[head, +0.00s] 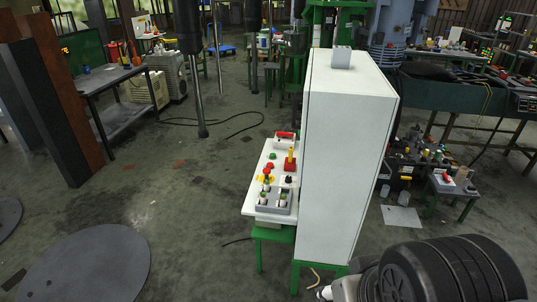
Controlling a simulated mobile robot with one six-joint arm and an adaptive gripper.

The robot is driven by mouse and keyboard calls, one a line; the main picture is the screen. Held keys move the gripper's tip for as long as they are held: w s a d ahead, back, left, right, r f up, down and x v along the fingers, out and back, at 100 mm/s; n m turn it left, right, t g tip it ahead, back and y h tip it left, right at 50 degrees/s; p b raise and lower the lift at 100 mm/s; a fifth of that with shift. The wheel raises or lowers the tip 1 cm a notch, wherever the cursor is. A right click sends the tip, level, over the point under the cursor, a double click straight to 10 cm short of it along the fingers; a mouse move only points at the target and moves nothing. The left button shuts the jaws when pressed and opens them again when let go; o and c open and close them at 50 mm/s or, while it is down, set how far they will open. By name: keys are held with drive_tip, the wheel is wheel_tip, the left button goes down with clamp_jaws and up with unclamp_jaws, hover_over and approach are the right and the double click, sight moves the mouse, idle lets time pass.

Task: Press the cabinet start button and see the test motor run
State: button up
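A tall white cabinet (345,150) stands right of the middle on a green stand. To its left, a white panel or board (252,206) on a green stool carries small red, green and yellow parts. A small green button-like part (272,155) sits on it, with a red one (268,167) just below. I cannot tell which part is the start button; the cabinet's left face is seen only edge-on. A large blue-grey machine (387,45), possibly a motor, stands behind the cabinet; I cannot tell whether it turns. My gripper is not in view.
A workbench (103,78) stands at the upper left beside dark upright beams. A green bench (445,92) and small stools stand at right. Open floor (175,190) lies left of the panel, with a cable farther back.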

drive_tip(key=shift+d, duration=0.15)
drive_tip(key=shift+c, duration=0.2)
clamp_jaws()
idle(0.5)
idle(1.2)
